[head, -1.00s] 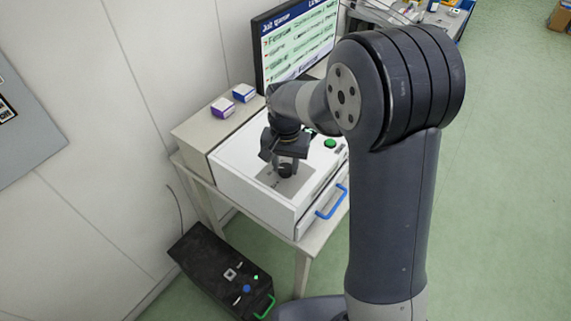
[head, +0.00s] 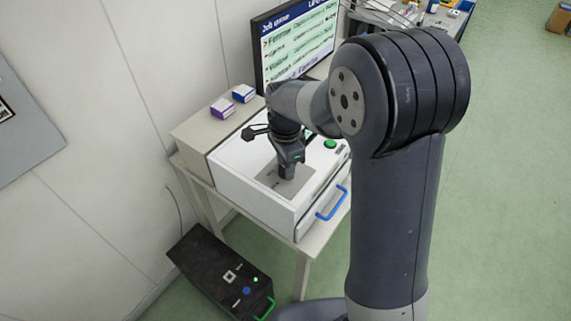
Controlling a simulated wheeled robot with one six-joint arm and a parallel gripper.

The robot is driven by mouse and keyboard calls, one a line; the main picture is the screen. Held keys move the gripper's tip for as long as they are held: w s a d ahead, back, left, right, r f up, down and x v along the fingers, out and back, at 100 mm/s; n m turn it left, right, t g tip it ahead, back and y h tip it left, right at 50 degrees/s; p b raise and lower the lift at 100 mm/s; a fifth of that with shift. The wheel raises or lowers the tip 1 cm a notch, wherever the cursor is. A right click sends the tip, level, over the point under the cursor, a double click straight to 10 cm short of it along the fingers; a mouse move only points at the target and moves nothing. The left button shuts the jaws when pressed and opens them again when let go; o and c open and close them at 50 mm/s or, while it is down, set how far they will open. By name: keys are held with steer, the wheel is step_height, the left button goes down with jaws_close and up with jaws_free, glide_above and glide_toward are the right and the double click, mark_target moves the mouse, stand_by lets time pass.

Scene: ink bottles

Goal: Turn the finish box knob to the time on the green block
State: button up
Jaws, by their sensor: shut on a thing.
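The white box (head: 238,165) stands on a small table and has a blue handle (head: 332,203) on its front. A grey plate (head: 268,178) is set in its top. My gripper (head: 287,176) points down over this plate and is shut on the knob, which its fingers hide. The knob's pointer and most of its dial marks cannot be read. I see no green block for certain. A round green button (head: 330,144) sits on the box top, right of the gripper.
A purple block (head: 222,108) and a blue block (head: 243,93) lie on the ledge behind. A monitor (head: 293,45) stands at the back. A black case (head: 215,270) with a green handle is on the floor. My arm covers the right middle.

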steer(key=shift+m, duration=1.2)
steer(key=shift+r, duration=0.1)
steer(key=o, duration=1)
step_height(320, 180, up, 11)
steer(key=shift+b, duration=0.4)
